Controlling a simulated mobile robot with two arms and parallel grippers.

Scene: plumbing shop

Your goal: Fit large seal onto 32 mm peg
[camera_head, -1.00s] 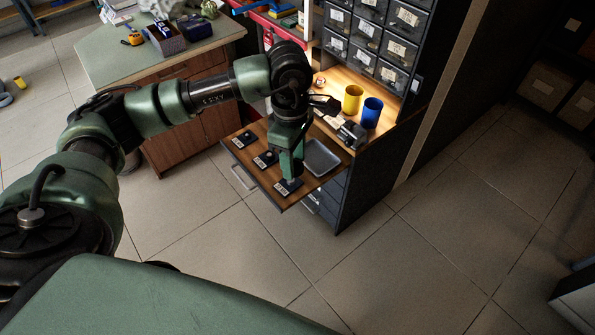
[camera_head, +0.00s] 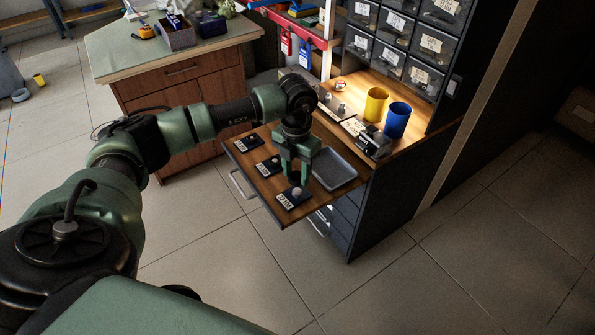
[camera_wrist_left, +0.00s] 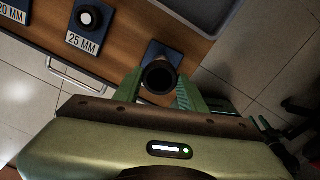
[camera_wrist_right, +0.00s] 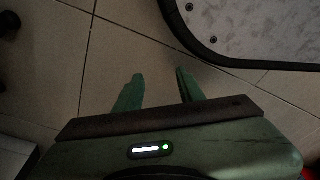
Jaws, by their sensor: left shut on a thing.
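My left gripper (camera_head: 297,177) is shut on the large seal, a dark ring (camera_wrist_left: 159,78) that shows between the fingertips in the left wrist view. The seal is hard to make out in the head view. The 32 mm peg (camera_head: 297,191) is a short grey stub on a dark plate (camera_head: 287,202) at the board's front corner. The gripper is just behind and above it in the head view. In the left wrist view part of that plate (camera_wrist_left: 153,49) shows beyond the seal; its label is hidden. My right gripper (camera_wrist_right: 158,88) is open and empty above the floor.
The 25 mm peg (camera_wrist_left: 88,16) and another peg plate (camera_head: 246,145) stand in line on the wooden pull-out board (camera_head: 262,190). A grey tray (camera_head: 335,168) lies beside the gripper. A yellow cup (camera_head: 376,104) and blue cup (camera_head: 397,120) stand behind.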

